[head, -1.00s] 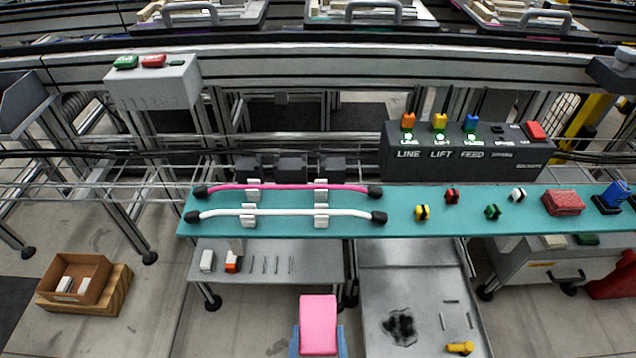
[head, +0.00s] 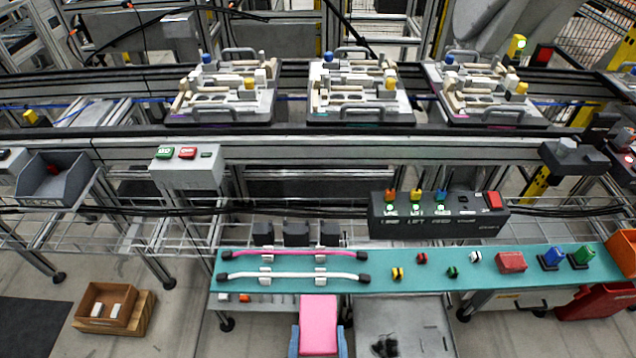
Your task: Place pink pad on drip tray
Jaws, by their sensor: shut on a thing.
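The pink pad (head: 319,322) is a flat pink block at the bottom centre of the head view. My gripper (head: 319,340) shows as light blue parts at both sides of the pad and is shut on it. The drip tray (head: 428,322) appears to be the grey metal tray low down, right of the pad. A dark stain (head: 386,346) lies on it, and its near part is cut off by the frame. The pad is apart from the tray.
The teal shelf (head: 385,280) holds pink and white hoses, small clips and a red block (head: 511,262). A black switch box (head: 440,212) stands behind it. Three loaded pallets sit on the conveyor beyond.

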